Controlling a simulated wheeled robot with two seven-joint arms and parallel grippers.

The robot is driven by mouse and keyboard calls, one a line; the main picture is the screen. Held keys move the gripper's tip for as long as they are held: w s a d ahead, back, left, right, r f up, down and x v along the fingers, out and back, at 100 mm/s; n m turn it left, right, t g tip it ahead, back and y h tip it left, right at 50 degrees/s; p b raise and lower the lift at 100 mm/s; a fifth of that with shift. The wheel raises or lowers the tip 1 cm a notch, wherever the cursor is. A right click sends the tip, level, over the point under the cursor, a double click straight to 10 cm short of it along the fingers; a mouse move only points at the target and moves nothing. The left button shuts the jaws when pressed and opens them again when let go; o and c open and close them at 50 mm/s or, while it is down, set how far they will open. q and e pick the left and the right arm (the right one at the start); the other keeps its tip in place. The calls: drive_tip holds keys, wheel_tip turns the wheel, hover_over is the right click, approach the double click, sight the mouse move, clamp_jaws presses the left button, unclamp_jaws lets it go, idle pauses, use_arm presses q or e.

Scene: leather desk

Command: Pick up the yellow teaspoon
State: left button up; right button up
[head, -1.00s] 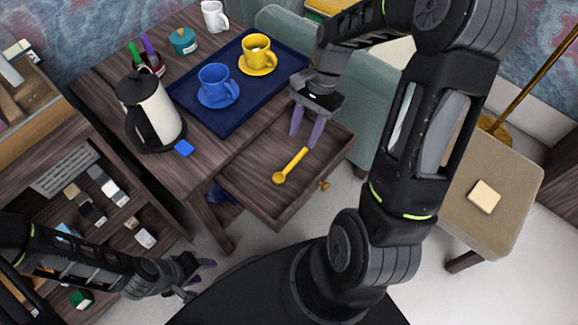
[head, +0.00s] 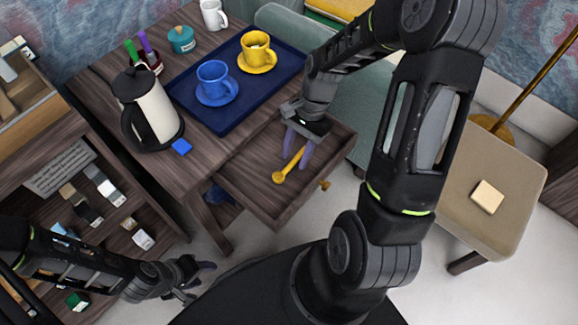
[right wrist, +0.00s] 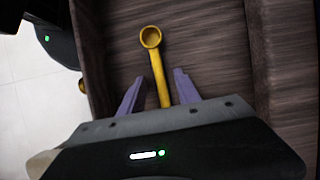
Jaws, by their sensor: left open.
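The yellow teaspoon (head: 289,166) lies in the open wooden drawer (head: 247,185), bowl toward the drawer's front left and handle toward my right gripper. My right gripper (head: 296,163) is in the drawer with its purple fingers apart, one on each side of the handle. In the right wrist view the spoon (right wrist: 156,62) runs between the two open fingers (right wrist: 157,88), with a gap on both sides. The handle's end is hidden by the gripper body. My left gripper (head: 202,278) is open and empty, low at the left, away from the spoon.
A blue tray (head: 227,127) with a blue cup (head: 214,80) and a yellow cup (head: 257,50) on saucers stands on the desk above the drawer. The drawer walls surround my right gripper.

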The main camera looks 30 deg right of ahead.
drive_tip(key=shift+f, duration=0.15)
idle(0.8)
clamp_jaws()
idle(0.4)
